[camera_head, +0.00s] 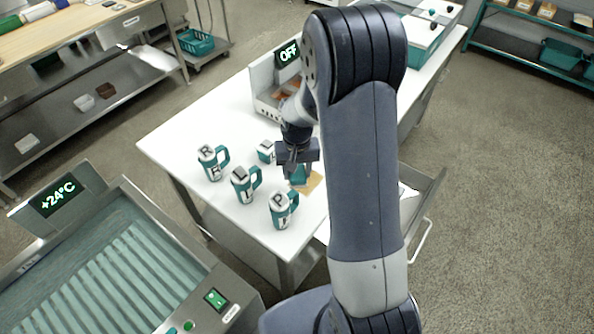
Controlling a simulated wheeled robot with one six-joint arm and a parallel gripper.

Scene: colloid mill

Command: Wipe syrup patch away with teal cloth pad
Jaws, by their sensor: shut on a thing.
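My gripper (297,166) points down over the front part of the white table (170,139), shut on a small teal cloth pad (299,178). The pad is low, at or just above the tabletop; I cannot tell whether it touches. A tan, amber syrup patch (313,184) lies on the table at the pad's right and lower side. The pad and my arm hide part of the patch.
A box with an "OFF" display (287,53) is at the back. An open drawer (425,190) juts out right.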

